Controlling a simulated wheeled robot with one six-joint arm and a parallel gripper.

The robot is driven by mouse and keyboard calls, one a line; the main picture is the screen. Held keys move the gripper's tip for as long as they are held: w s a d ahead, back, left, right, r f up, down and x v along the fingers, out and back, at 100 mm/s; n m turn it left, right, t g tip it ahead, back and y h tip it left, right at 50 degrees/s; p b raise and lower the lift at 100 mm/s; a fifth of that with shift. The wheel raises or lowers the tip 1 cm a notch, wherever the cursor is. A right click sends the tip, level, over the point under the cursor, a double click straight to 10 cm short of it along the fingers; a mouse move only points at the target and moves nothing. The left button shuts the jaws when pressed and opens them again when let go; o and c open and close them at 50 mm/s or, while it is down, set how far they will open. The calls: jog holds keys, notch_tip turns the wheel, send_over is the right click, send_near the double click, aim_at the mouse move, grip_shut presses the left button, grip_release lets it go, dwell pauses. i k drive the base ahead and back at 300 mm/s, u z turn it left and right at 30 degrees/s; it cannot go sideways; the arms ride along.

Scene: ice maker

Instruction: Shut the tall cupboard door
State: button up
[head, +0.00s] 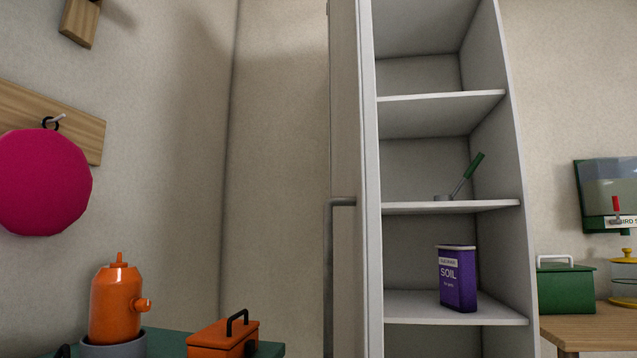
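The tall cupboard (498,150) stands open in the right half of the head view. Its white door (350,120) is swung out on the left side and is seen nearly edge-on. A long grey bar handle (329,270) is on the door's left-facing side, and its lower end is out of frame. Shelves inside hold a purple soil box (457,278) and, one shelf higher, a green-handled tool (467,174). My gripper is not in the picture.
At lower left, a dark green surface (165,343) holds an orange canister (116,305) and an orange lidded box (222,338). At right, a wooden table (590,328) holds a green box (565,290). A pink round item (42,182) hangs on the left wall.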

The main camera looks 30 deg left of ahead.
aim_at(353, 325)
jog(key=u, duration=1.1)
jog(key=i, duration=0.5)
jog(key=z, duration=0.2)
jog(key=k, duration=0.3)
jog(key=z, duration=0.1)
